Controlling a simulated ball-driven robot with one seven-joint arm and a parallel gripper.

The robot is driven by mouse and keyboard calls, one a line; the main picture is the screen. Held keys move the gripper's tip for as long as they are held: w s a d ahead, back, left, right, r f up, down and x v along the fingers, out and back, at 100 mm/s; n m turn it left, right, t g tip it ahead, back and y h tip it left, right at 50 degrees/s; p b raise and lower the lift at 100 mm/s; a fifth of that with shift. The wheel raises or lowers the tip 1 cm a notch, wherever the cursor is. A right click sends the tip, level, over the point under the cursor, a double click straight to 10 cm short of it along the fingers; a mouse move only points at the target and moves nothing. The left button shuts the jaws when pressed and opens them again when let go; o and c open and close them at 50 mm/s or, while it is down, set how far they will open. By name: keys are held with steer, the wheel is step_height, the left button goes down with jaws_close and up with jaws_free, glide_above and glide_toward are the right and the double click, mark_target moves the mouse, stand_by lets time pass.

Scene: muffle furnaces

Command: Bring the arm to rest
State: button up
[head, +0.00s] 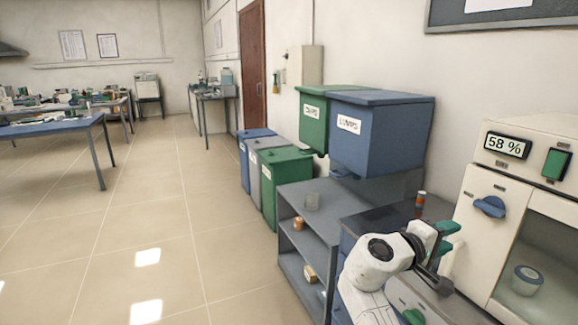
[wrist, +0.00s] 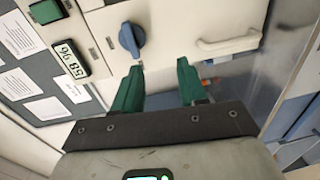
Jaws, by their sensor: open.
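My white arm (head: 368,270) is raised at the lower right of the head view, bent toward the white cabinet. My gripper (head: 452,238) has green fingers and is close in front of the cabinet's left part. In the wrist view my gripper (wrist: 159,75) has its two fingers apart, with nothing held between them. The white cabinet (head: 512,150) has a display reading 58 %, a green button (head: 556,163) and a blue knob (head: 489,207). The knob (wrist: 131,40) and a white handle (wrist: 230,46) show beyond the fingertips. I cannot tell whether the fingers touch the cabinet.
A small round container (head: 527,280) sits behind the cabinet's window. A red-topped can (head: 420,199) stands on the dark surface behind my gripper. A grey shelf (head: 325,232), a green bin (head: 288,185) and a blue "LUMPS" bin (head: 384,135) stand nearby. The tiled floor (head: 130,240) at left is clear.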

steer(key=s+a+f+m+g+y, duration=0.1)
steer(key=s+f+y, duration=0.3)
steer(key=s+f, duration=0.6)
steer(key=s+a+f+m+g+y, duration=0.1)
steer(key=s+f+y, duration=0.45)
steer(key=f, duration=0.75)
steer(key=s+a+f+g+y, duration=0.1)
steer(key=s+a+f+y, duration=0.1)
steer(key=s, duration=0.6)
steer(key=s+a+f+m+g+y, duration=0.1)
steer(key=s+a+f+y, duration=0.1)
steer(key=s, duration=0.7)
steer(key=s+a+f+m+y, duration=0.1)
steer(key=s+a+f+y, duration=0.1)
steer(key=s, duration=0.7)
step_height(320, 180, down, 2)
steer(key=shift+a+g, duration=0.4)
steer(key=shift+a, duration=0.35)
steer(key=shift+o, duration=0.2)
